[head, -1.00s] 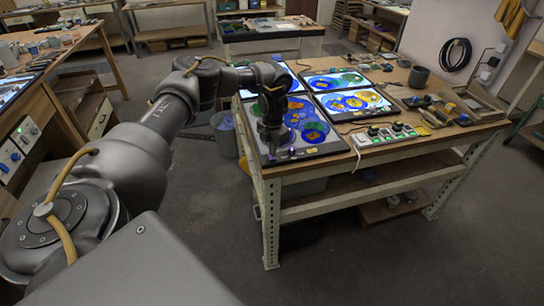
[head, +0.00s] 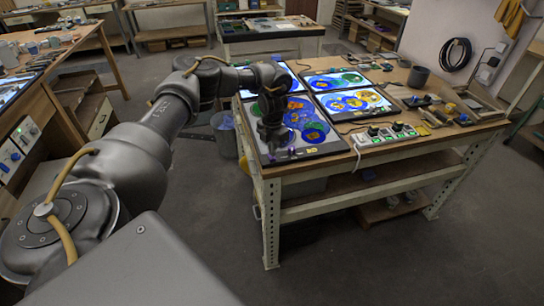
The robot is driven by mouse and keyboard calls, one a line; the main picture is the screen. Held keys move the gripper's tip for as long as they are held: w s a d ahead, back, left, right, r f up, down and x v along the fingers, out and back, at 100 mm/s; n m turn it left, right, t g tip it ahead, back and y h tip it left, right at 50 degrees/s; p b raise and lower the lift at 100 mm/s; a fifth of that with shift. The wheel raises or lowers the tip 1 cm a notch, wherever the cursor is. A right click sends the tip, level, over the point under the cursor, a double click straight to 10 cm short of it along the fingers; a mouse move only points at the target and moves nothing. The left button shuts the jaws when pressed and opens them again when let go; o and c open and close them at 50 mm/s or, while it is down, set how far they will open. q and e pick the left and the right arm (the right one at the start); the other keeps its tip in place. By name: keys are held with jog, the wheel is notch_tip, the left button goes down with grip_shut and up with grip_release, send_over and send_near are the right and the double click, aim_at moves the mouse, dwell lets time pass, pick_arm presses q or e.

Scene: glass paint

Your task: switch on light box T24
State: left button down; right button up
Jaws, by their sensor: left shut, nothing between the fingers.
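Several flat light boxes with blue, green and yellow painted glass lie on the workbench (head: 300,182). The near left light box (head: 335,143) has a dark frame and small pale labels on its front edge. I cannot read which box is T24. My left gripper (head: 271,153) points down at the front left part of this box, shut and empty. I cannot tell whether its tips touch the box. The gripper and forearm hide part of the panel and its front edge. My right gripper is out of view.
Small tools and jars crowd the bench's right side. A bucket (head: 224,135) stands on the floor left of the bench.

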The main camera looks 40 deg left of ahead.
pick_arm(q)
jog(key=shift+f+b, duration=0.5)
jog(key=shift+f, duration=0.4)
jog(key=shift+s+r, duration=0.1)
dwell(0.3)
jog(key=shift+r+p, duration=0.85)
jog(key=shift+p, duration=0.1)
notch_tip(320, 180, up, 5)
jog(key=p, duration=0.4)
jog(key=shift+r, duration=0.1)
